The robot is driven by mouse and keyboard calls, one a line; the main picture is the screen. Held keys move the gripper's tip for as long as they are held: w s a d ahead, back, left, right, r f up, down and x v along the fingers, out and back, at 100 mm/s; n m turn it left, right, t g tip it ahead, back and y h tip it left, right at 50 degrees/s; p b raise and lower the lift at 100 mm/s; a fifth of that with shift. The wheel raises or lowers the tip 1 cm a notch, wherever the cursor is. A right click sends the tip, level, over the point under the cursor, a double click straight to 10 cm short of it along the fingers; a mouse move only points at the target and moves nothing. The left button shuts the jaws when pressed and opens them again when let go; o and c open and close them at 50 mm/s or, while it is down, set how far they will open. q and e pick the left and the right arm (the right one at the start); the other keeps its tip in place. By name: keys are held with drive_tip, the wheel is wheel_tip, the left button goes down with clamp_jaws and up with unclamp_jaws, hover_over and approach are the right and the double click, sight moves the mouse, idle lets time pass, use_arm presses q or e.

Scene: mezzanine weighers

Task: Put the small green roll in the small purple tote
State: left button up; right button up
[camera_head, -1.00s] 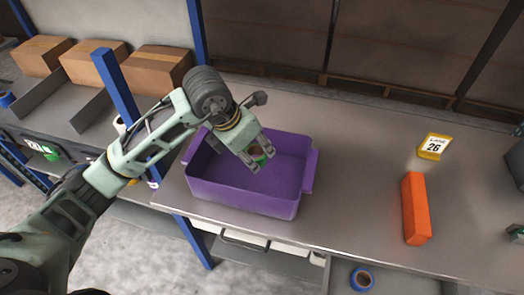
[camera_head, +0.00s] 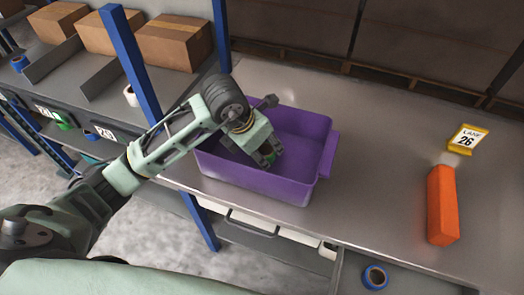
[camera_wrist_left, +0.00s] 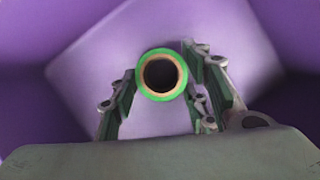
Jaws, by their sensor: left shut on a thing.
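The small purple tote (camera_head: 265,184) stands on the metal table, left of the table's middle. My left gripper (camera_head: 270,161) points down inside the tote, below its rim. It is shut on the small green roll. In the left wrist view the roll (camera_wrist_left: 143,83) sits between the two fingers (camera_wrist_left: 162,100), its brown core and dark hole facing the camera. The tote's purple floor (camera_wrist_left: 100,60) lies beyond it. In the head view the roll is mostly hidden by the fingers. I cannot tell whether it touches the tote floor. My right gripper is not in view.
An orange block (camera_head: 442,205) and a yellow lane 26 sign (camera_head: 467,139) stand on the table to the right. The table between them and the tote is clear. A blue post (camera_head: 134,70) rises at left. A blue roll (camera_head: 375,277) lies below the table's front edge.

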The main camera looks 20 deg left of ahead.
use_arm(q)
drive_tip(key=shift+r, duration=0.1)
drive_tip(key=shift+f, duration=0.2)
drive_tip(key=o, duration=1.2)
drive_tip(key=shift+r, duration=0.1)
drive_tip(key=shift+r, duration=0.45)
drive_tip(key=v, duration=1.1)
drive_tip(key=shift+s+a+r, duration=0.1)
drive_tip(key=shift+s+r, duration=0.05)
